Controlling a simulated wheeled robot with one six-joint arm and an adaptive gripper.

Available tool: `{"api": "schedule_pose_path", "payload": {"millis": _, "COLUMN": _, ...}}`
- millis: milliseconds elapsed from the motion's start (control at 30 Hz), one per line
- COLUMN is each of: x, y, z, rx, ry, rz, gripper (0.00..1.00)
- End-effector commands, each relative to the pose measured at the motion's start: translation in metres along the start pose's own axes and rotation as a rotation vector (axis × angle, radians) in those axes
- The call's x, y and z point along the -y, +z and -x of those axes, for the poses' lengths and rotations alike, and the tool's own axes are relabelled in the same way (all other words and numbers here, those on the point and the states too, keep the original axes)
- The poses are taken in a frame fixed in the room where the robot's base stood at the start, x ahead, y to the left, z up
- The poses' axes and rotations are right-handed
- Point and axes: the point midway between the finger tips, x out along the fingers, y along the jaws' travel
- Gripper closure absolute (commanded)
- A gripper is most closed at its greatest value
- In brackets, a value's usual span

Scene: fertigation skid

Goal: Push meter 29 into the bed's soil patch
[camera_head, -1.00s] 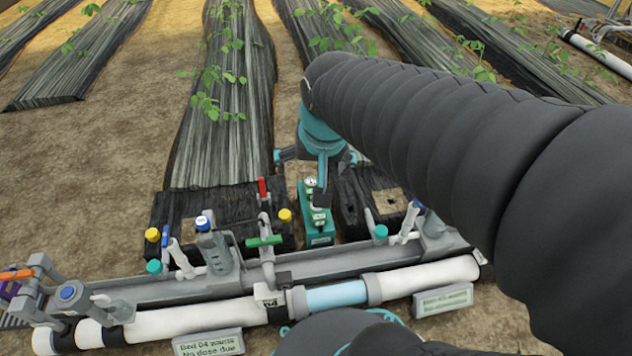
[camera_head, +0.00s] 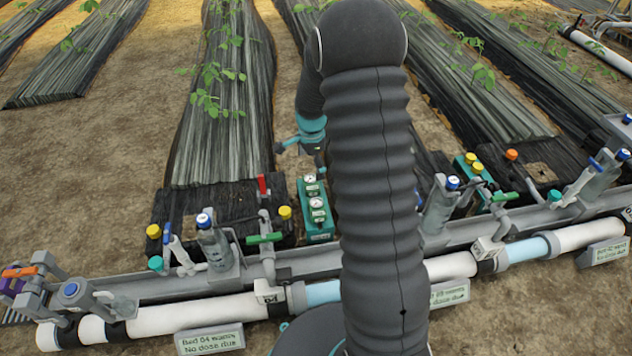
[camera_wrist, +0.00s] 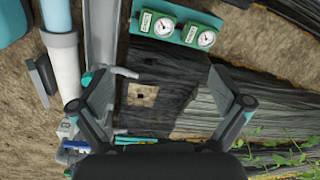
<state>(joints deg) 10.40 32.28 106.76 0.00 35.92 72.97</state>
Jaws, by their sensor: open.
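Two green meters with white round dials stand side by side in a teal rack (camera_head: 320,237), the rear meter (camera_head: 311,187) and the front meter (camera_head: 318,212). The wrist view shows them at the top, one meter (camera_wrist: 154,25) left of the other meter (camera_wrist: 201,37); I cannot read which is 29. A tan soil patch (camera_wrist: 136,92) with a small dark hole lies in a black bed cover in the wrist view. My arm hides this patch in the head view. My gripper (camera_wrist: 162,90) is open and empty, its fingers apart on either side of the view over the bed.
A white and light-blue pipe (camera_head: 190,317) and grey channel run along the front, with bottles, valves and coloured caps. A green valve handle (camera_head: 264,239) and a red lever (camera_head: 262,186) stand left of the rack. Plants grow in the beds behind.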

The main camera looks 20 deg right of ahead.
Motion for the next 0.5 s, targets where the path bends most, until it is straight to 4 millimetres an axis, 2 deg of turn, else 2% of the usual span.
{"api": "schedule_pose_path", "payload": {"millis": 33, "x": 0.002, "y": -0.005, "z": -0.024, "rx": 0.005, "ry": 0.021, "rz": -0.052, "gripper": 0.00}}
{"api": "schedule_pose_path", "payload": {"millis": 200, "x": 0.005, "y": -0.017, "z": -0.081, "rx": 0.011, "ry": 0.061, "rz": -0.204, "gripper": 0.00}}
{"api": "schedule_pose_path", "payload": {"millis": 333, "x": 0.004, "y": -0.023, "z": -0.108, "rx": 0.012, "ry": 0.080, "rz": -0.278, "gripper": 0.00}}
{"api": "schedule_pose_path", "payload": {"millis": 500, "x": 0.003, "y": -0.025, "z": -0.125, "rx": 0.012, "ry": 0.088, "rz": -0.317, "gripper": 0.00}}
